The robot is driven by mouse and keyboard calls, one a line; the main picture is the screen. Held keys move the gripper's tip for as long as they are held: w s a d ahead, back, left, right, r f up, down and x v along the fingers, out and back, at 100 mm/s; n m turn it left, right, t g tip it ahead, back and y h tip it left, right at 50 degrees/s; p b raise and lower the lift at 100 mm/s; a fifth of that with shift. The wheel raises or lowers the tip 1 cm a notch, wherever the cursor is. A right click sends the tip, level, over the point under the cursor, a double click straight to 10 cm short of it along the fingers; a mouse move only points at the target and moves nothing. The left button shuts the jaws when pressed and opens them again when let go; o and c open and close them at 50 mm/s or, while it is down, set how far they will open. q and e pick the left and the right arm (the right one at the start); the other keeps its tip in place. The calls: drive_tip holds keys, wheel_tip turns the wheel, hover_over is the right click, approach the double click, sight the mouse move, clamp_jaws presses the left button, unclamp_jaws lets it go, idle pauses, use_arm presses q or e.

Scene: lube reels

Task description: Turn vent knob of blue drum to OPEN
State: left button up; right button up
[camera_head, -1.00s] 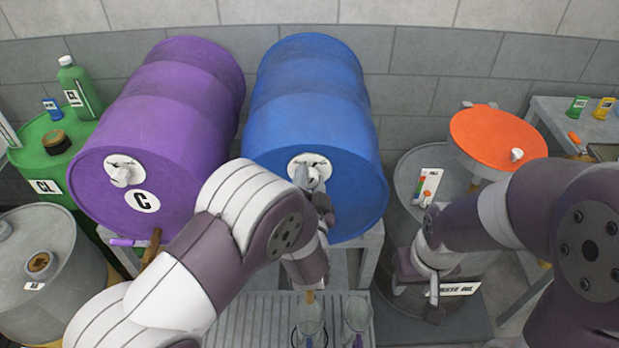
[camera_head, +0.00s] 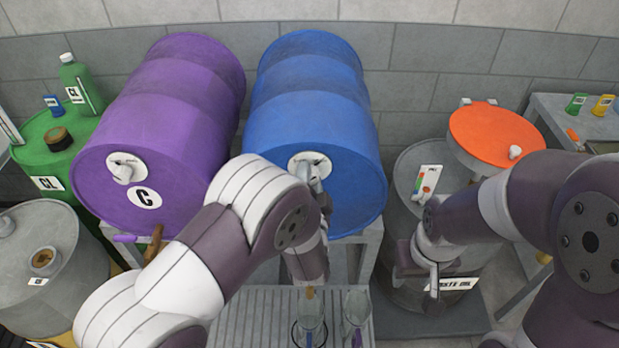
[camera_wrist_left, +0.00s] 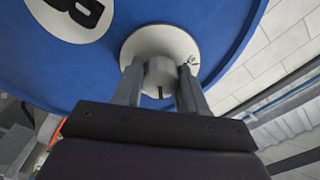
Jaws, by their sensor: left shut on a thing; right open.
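The blue drum (camera_head: 305,95) lies on its side on a stand, its front face towards me. Its white vent plate (camera_head: 296,162) is at the upper front, partly hidden by my left arm. In the left wrist view the vent knob (camera_wrist_left: 160,76) sits in the middle of the round white plate, between the fingers of my left gripper (camera_wrist_left: 160,85), which is shut on it. A dark mark shows on the knob. In the head view my left gripper (camera_head: 313,175) is largely hidden behind its own arm. My right gripper (camera_head: 432,278) is open, at the right near the waste oil container.
A purple drum (camera_head: 165,110) lies left of the blue one. An orange-lidded drum (camera_head: 485,132) and a waste oil container (camera_head: 455,300) stand at the right. Glass jugs (camera_head: 356,310) stand on the grated tray below. A green drum (camera_head: 50,165) is at the far left.

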use_arm(q)
drive_tip(key=shift+f, duration=0.15)
drive_tip(key=o, duration=1.1)
drive_tip(key=shift+c, duration=0.2)
drive_tip(key=s+b, duration=0.2)
drive_tip(key=s, duration=1)
drive_tip(key=shift+s, duration=0.4)
